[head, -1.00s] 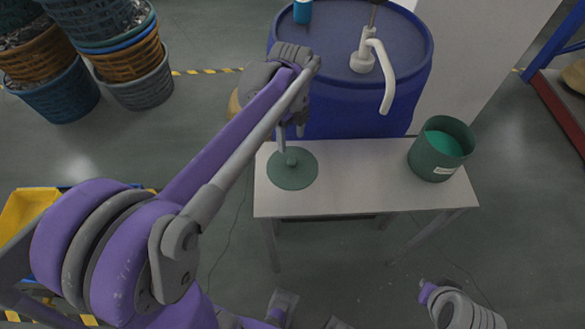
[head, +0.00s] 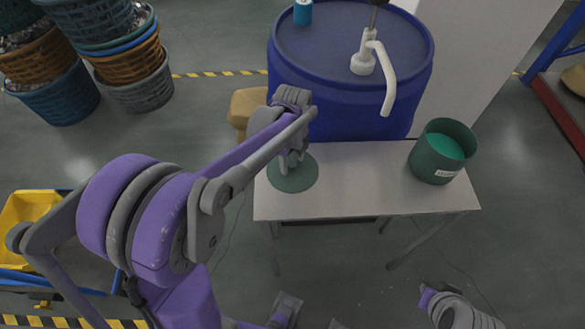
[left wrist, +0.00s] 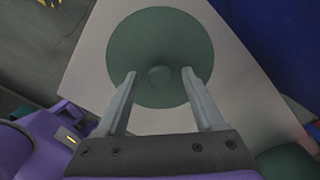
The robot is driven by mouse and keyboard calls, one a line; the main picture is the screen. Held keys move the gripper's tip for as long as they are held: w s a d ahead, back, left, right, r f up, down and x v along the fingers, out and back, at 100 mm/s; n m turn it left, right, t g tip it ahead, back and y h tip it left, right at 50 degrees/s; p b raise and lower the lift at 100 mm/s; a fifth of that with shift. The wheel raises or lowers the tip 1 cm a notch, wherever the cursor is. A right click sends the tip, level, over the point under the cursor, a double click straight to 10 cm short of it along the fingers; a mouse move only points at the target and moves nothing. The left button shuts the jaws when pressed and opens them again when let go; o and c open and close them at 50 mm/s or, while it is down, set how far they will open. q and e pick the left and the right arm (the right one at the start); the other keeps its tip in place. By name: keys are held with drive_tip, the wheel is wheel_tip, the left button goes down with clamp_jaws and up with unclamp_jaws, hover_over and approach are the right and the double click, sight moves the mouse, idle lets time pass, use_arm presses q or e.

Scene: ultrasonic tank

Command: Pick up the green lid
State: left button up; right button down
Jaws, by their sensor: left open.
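The green lid (head: 292,176) is a round flat disc lying at the left end of the white table. In the left wrist view the lid (left wrist: 160,45) shows whole apart from where my fingers cross it, with a small round knob in its middle. My left gripper (head: 290,160) is over the lid, pointing down. In the left wrist view its two fingers (left wrist: 158,80) are open, one on each side of the knob, and not touching it. The green tank (head: 436,155) with bright green contents stands open at the table's right end. My right gripper is not clearly seen.
The white table (head: 350,190) is clear between lid and tank. A blue barrel (head: 330,60) with a white pump (head: 372,62) stands right behind the table. Stacked baskets (head: 100,50) stand far left.

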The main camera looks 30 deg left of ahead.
use_arm(q)
clamp_jaws()
drive_tip(key=shift+r, duration=0.1)
